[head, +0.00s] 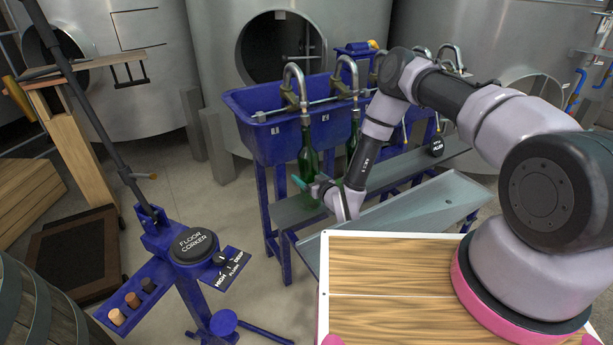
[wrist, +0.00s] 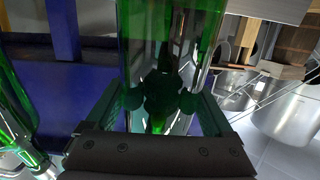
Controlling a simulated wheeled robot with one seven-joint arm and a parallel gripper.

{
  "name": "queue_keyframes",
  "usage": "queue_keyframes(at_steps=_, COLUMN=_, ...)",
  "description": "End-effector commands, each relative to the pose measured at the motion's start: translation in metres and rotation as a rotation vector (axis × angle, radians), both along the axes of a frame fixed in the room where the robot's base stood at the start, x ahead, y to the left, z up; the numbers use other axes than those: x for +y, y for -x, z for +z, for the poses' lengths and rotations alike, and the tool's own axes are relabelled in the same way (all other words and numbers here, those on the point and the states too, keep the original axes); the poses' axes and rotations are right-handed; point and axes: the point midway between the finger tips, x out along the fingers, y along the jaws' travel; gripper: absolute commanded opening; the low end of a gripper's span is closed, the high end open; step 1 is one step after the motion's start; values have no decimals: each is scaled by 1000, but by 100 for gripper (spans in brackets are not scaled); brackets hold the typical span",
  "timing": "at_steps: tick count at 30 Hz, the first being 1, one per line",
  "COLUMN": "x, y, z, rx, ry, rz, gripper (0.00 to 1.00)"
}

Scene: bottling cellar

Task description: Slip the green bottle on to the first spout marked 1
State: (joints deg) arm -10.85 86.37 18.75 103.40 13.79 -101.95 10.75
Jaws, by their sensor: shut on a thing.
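The green bottle (head: 309,165) stands about upright under the first spout (head: 294,72), at the left end of the blue filler. Its neck lines up with the spout's lower end; I cannot tell whether the spout is inside the mouth. My gripper (head: 311,184) is shut on the bottle's body from the right, its teal fingers partly hidden. In the wrist view the held bottle (wrist: 165,45) fills the middle between the two fingers (wrist: 162,105). The mark by the first spout is too small to read surely.
A second green bottle (head: 352,136) is at the second spout (head: 346,68), close to the right. The blue trough (head: 262,142) is behind, a grey bench (head: 287,212) below. A floor corker (head: 193,245) stands left. A wooden-topped table (head: 390,275) is in front.

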Motion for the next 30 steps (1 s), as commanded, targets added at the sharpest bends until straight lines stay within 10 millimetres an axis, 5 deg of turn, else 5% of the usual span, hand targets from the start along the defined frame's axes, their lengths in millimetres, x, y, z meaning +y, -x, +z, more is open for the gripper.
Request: queue_keyframes(at_steps=30, x=-1, y=1, z=-14, rx=-2, ry=-1, rz=1, gripper=0)
